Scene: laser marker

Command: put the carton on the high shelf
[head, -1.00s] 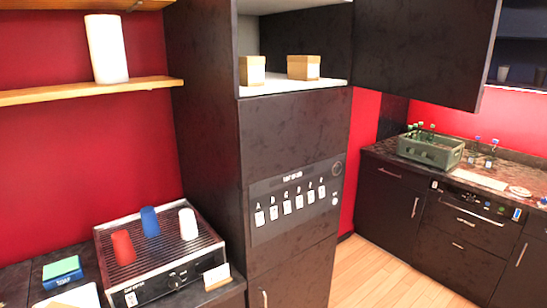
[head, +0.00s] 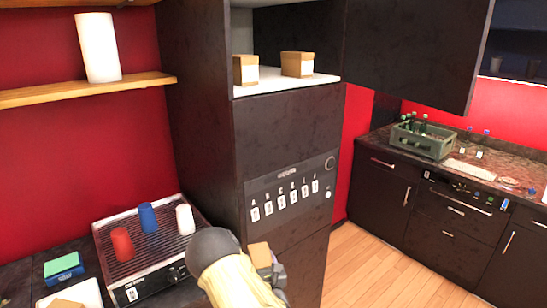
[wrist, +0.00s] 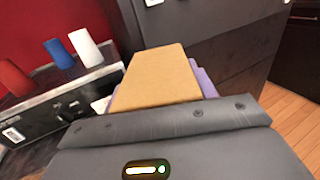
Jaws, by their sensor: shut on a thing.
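My gripper (head: 266,268) is at the bottom middle of the head view, in front of the tall dark cabinet. It is shut on a tan carton (head: 259,254). In the wrist view the carton (wrist: 158,76) fills the middle, with purple finger pads (wrist: 206,80) showing at its sides. The cabinet's open upper compartment has a white shelf (head: 265,88), well above my gripper. Two similar cartons stand on it, one at the left (head: 246,70) and one further right (head: 297,64). A wooden wall shelf (head: 60,95) is at the left.
A white roll (head: 98,48) stands on the wooden shelf. Red (head: 122,243), blue (head: 148,218) and white (head: 185,219) cups stand on the slatted machine (head: 112,270). An open dark door (head: 415,50) sticks out right of the compartment. The white shelf's front right is bare.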

